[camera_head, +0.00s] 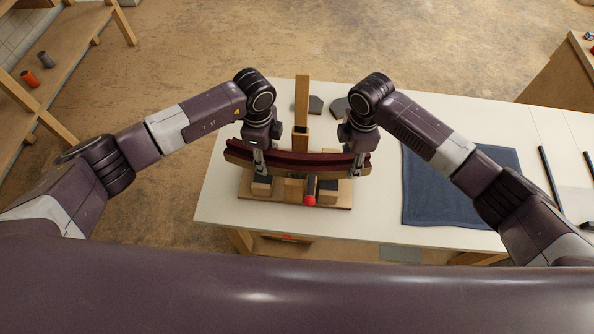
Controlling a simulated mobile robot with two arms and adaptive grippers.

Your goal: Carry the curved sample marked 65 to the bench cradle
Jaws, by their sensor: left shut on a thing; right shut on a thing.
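The bench cradle (335,200) is a wooden base with dark-topped blocks, directly under the sample in this view. I cannot tell whether the sample touches it. The sample hides part of the cradle.
A dark rod with a red ball end (310,200) lies at the cradle's front. A wooden post (301,95) stands behind the sample. A blue cloth (450,195) covers part of the white bench (225,205) at right. Wooden shelves (75,45) stand at far left.

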